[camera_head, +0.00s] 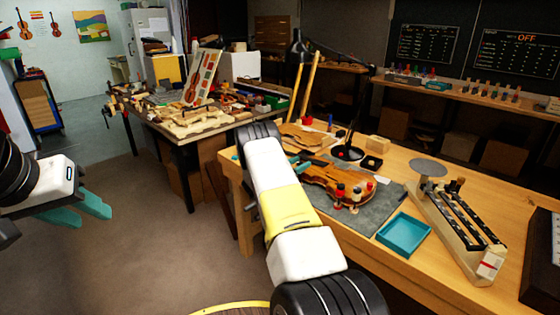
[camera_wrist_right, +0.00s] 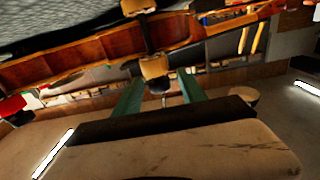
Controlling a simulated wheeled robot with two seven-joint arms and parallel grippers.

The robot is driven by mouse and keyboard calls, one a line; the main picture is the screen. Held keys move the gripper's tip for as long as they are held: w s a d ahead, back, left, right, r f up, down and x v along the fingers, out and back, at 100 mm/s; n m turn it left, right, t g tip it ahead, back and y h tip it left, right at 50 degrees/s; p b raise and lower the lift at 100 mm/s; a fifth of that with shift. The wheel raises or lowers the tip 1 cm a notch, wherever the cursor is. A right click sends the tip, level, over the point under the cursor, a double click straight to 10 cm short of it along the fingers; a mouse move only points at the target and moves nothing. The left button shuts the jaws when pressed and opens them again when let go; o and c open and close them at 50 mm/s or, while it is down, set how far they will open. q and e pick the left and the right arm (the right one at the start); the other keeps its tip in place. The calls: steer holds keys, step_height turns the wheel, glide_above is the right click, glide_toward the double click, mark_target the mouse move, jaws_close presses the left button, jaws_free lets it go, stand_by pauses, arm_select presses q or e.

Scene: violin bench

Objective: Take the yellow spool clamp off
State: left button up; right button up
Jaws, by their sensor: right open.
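The violin body (camera_head: 335,183) lies on a grey mat on the bench, with red, white and black-topped spool clamps (camera_head: 357,191) along its near edge. No yellow clamp can be told apart in the head view. In the right wrist view a clamp with a tan-yellow spool (camera_wrist_right: 154,67) stands at the violin's edge (camera_wrist_right: 95,50), beyond and between the fingertips. In the head view my right arm hides part of the bench. My left gripper (camera_head: 92,211) is open and empty, over the floor.
A red-topped piece (camera_wrist_right: 12,105) is left in the wrist view.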

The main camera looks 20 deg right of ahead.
steer(key=shift+c, duration=0.2)
jaws_close()
steer(key=shift+t, duration=0.3)
steer(key=n+t+y, duration=0.3)
steer(key=n+t, duration=0.1)
steer(key=shift+s+t, duration=0.1)
steer(key=shift+t, duration=0.2)
steer(key=shift+n+t+y, duration=0.9)
steer(key=shift+t+y, duration=0.1)
steer(key=shift+y, duration=0.1)
steer(key=shift+o, duration=0.2)
jaws_free()
